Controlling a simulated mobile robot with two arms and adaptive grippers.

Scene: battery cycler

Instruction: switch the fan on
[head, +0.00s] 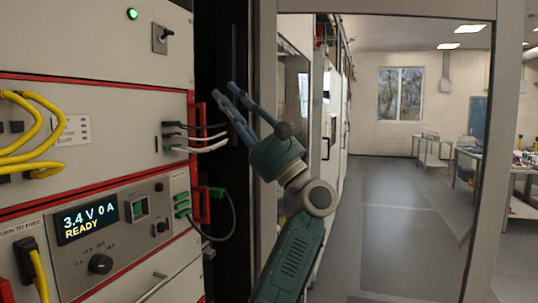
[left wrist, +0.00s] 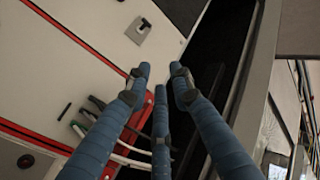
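A toggle switch (head: 160,39) on a small grey plate sits near the top right of the white cabinet front. Its short lever tilts up and to the right. It also shows in the left wrist view (left wrist: 138,31), beyond the fingertips. No label names it as the fan's, and no fan is clearly visible. A green lamp (head: 132,14) is lit above and left of it. My left gripper (head: 224,88) is in front of the dark gap right of the cabinet, lower than the switch and apart from it. Its blue fingers (left wrist: 160,73) are apart and empty. My right gripper is out of view.
Black and white cables (head: 205,140) stick out of the cabinet below the fingers, near red handles (head: 199,112). A lit display (head: 87,221) reads "3.4 V 0 A READY". Yellow cables (head: 35,130) loop at left. A grey frame post (head: 264,60) stands right of the gap.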

